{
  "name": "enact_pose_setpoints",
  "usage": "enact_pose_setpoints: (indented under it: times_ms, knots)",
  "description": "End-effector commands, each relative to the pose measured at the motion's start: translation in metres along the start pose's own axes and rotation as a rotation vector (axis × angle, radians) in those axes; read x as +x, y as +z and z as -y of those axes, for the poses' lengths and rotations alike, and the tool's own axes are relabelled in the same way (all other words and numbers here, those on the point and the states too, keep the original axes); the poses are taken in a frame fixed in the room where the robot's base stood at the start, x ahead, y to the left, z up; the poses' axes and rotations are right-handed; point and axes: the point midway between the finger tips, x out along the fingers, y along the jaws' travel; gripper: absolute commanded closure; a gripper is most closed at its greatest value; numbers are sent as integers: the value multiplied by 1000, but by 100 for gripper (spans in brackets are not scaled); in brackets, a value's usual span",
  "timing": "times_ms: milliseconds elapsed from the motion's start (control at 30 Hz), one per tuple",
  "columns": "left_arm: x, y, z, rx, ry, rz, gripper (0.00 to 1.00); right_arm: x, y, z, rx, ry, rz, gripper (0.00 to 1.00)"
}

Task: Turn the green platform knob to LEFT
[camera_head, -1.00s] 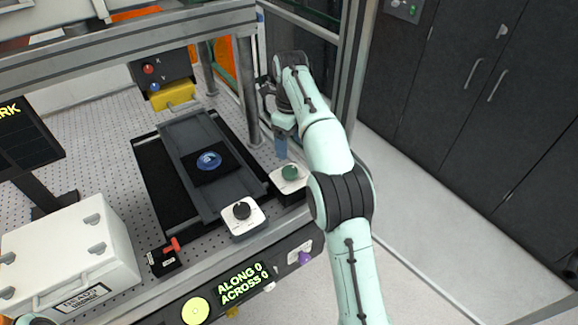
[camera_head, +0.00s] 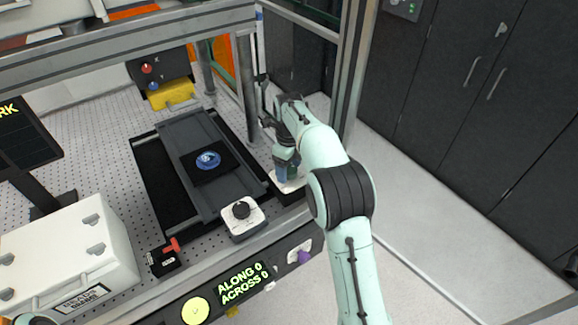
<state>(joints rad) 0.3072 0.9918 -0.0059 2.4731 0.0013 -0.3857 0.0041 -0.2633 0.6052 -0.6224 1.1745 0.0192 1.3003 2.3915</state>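The green platform knob (camera_head: 294,173) sits on a small white-topped box (camera_head: 291,186) at the right front of the bench, beside the dark stage. It is mostly hidden behind my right gripper. My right gripper (camera_head: 286,171) points down at the knob, its bluish fingertips at the knob's height. I cannot tell whether the fingers touch the knob or how far apart they are. The knob's pointer and labels are hidden. My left gripper is not in view.
A black knob on a white plate (camera_head: 242,212) stands just left and in front. The stage (camera_head: 178,146) carries a blue round optic (camera_head: 208,160). A frame post (camera_head: 246,90) rises behind my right gripper. A red-handled switch (camera_head: 171,246) and white case (camera_head: 70,250) are left.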

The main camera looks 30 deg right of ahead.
Motion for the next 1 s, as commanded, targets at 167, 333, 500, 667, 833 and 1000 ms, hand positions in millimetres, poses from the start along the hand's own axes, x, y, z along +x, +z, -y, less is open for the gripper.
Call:
enact_pose_setpoints:
  times_ms: [167,333,500,667,833,1000]
  knots:
    - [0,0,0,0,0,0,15,0,0,0,0,0,0,80]
    - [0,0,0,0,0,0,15,0,0,0,-5,0,0,80]
    - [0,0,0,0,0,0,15,0,0,0,-42,0,0,80]
    - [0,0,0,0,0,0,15,0,0,0,-126,0,0,80]
    - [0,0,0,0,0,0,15,0,0,0,-261,0,-1,80]
    - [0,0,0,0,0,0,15,-1,0,-1,-422,0,-1,80]
